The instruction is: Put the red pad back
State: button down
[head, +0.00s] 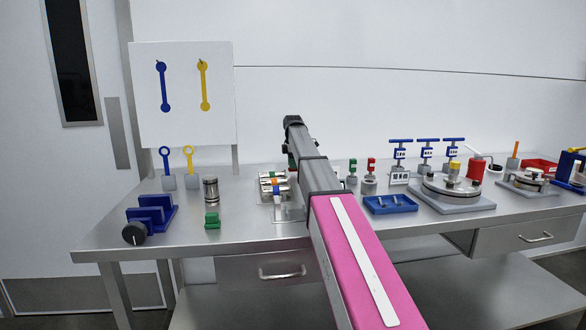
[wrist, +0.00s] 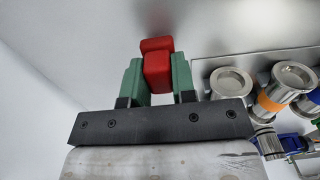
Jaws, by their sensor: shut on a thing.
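The red pad (wrist: 156,62) is between the two green fingers of my gripper (wrist: 157,78) in the wrist view. My gripper is shut on it and holds it up, clear of the bench surface seen around it. In the head view my own arm hides most of my gripper and I cannot make out the held pad. Two similar small pieces, one green (head: 352,169) and one red (head: 371,164), stand right of my arm. The red one is above a round metal piece (head: 369,184).
A blue vise (head: 150,215) and a metal cylinder (head: 211,189) are at the left. A blue tray (head: 390,205) and a round metal vessel (head: 451,188) are at the right.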

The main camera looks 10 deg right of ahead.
jog(key=shift+f, duration=0.8)
jog(key=c, duration=0.9)
grip_release()
jog(key=shift+f, duration=0.15)
jog(key=shift+c, duration=0.2)
notch_tip(320, 180, up, 12)
jog(key=shift+a+r, duration=0.1)
jog(key=shift+r, duration=0.05)
